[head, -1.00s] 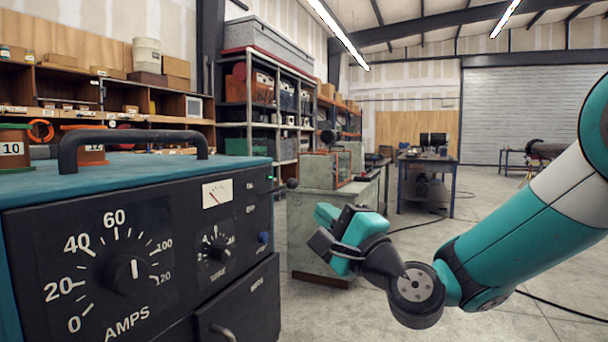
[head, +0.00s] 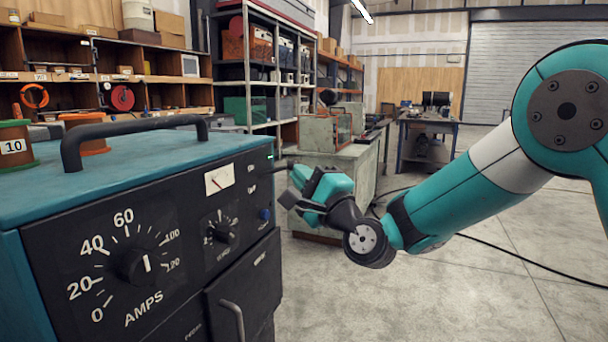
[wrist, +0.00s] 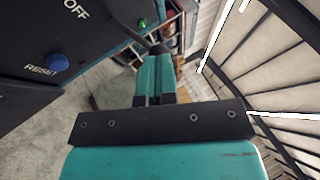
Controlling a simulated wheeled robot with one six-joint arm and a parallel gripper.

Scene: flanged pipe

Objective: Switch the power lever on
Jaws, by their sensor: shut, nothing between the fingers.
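The power lever (head: 281,168) is a thin dark rod standing out from the right side of the black front panel (head: 190,260), about level with the upper of two small labels. Its tip lies close to my gripper in the head view. In the wrist view the lever's dark end (wrist: 158,48) shows just beyond my fingertips; I cannot tell if they touch. A lit green lamp (wrist: 142,24), the OFF label (wrist: 75,9) and a blue RESET button (wrist: 58,61) are beside it. My gripper (head: 299,175) is shut and empty, right of the panel; its teal fingers also show in the wrist view (wrist: 155,65).
The teal-topped welding machine (head: 130,165) with a carry handle (head: 135,128) fills the left. A grey-green cabinet (head: 345,165) stands behind my gripper. Open floor (head: 450,305) lies to the right, crossed by a black cable (head: 530,268).

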